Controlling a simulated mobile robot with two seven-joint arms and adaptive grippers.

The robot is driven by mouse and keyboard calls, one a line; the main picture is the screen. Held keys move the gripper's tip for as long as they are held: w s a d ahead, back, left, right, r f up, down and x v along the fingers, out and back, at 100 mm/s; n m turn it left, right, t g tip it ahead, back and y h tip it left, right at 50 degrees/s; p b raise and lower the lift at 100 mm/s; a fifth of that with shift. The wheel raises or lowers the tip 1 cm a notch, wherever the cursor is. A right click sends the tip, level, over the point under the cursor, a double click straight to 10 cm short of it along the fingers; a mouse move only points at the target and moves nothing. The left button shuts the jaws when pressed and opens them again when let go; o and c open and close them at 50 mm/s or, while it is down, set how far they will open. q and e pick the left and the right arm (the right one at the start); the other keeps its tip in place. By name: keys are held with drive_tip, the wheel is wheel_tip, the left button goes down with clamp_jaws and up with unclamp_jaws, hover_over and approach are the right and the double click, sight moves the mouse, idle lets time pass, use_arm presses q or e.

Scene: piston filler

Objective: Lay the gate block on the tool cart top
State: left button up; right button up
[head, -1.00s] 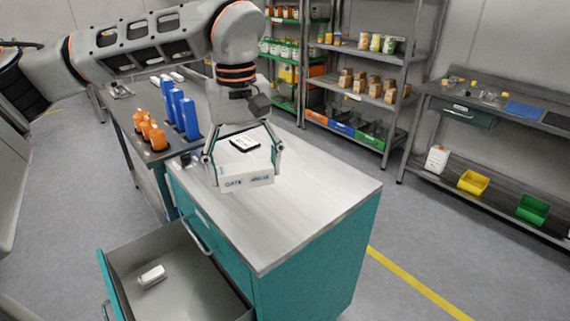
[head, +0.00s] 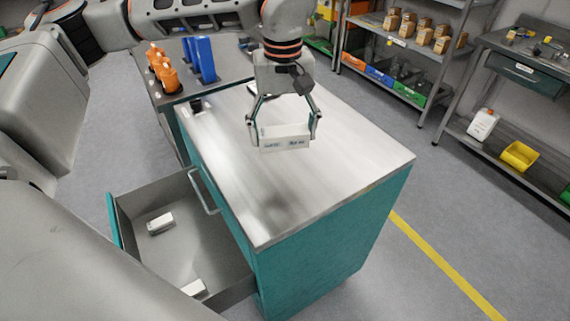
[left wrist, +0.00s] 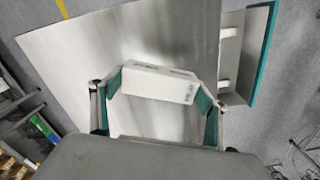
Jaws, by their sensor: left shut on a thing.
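The gate block (head: 284,138) is a white box with dark lettering on its side. My left gripper (head: 284,129) is shut on it, one finger at each end. The block is over the tool cart top (head: 325,184), a bare light metal surface on a teal cabinet. I cannot tell for sure whether it touches the top or hangs just above it. In the left wrist view the block (left wrist: 158,83) spans between the two teal-padded fingers (left wrist: 158,92), with the cart top (left wrist: 90,70) behind it. My right gripper is not in view.
The cart's open drawer (head: 170,200) juts out at the left and holds two small white blocks (head: 160,223). A side bench with orange bottles (head: 165,75) and blue bins (head: 203,58) stands behind. A dark item lies at the cart's far edge. The near half of the top is clear.

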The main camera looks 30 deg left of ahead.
sight(284, 178)
use_arm(q)
wheel_tip(284, 178, down, 11)
drive_tip(key=shift+r, duration=0.2)
idle(0.3)
drive_tip(key=shift+f+b, duration=0.15)
drive_tip(key=shift+b, duration=0.15)
drive_tip(key=o, duration=1.2)
drive_tip(key=shift+w, duration=0.1)
drive_tip(key=shift+c, duration=0.2)
wheel_tip(284, 178, up, 12)
drive_tip(key=shift+r+p, duration=0.15)
drive_tip(key=shift+p, duration=0.2)
